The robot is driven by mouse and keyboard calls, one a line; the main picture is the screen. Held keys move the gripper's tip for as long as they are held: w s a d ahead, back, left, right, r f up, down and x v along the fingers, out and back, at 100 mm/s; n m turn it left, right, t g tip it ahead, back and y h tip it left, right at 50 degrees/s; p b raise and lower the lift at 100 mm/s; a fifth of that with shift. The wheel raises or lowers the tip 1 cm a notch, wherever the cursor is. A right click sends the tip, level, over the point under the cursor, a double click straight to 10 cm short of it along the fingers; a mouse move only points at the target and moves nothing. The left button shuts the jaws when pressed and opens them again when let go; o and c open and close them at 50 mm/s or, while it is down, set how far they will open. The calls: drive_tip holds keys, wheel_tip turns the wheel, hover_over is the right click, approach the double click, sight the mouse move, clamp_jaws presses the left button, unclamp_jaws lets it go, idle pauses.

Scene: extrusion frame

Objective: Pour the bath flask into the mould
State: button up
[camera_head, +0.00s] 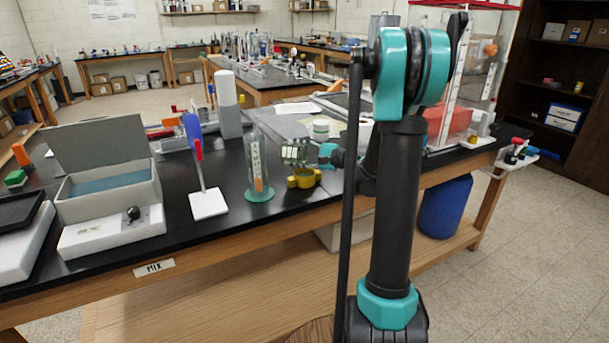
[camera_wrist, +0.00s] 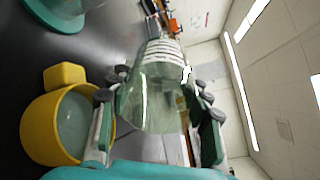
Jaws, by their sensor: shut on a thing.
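My gripper (camera_head: 313,155) is shut on a clear, greenish flask (camera_wrist: 158,100), with a finger on each side of it in the wrist view. The flask (camera_head: 294,152) is held above the bench beside the yellow mould (camera_head: 304,178). It looks tilted well over; pale bands show at its far end in the wrist view. The mould (camera_wrist: 32,128) is a round yellow cup with a side lug, on the black bench top, close to one finger. Its inside looks grey-green; I cannot tell whether it holds liquid. No stream is visible.
A tall clear cylinder on a green base (camera_head: 259,195) stands just left of the mould. A white-based stand (camera_head: 208,204) and an open grey box (camera_head: 110,195) are further left.

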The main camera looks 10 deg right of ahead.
drive_tip(key=shift+a+f+g+h, duration=0.3)
drive_tip(key=shift+g+h, duration=0.3)
drive_tip(key=shift+h, duration=0.3)
drive_tip(key=shift+w+d+r+h, duration=0.1)
drive_tip(key=shift+r+h, duration=0.15)
drive_tip(key=shift+h, duration=0.05)
drive_tip(key=shift+r+g, duration=0.1)
drive_tip(key=shift+g, duration=0.2)
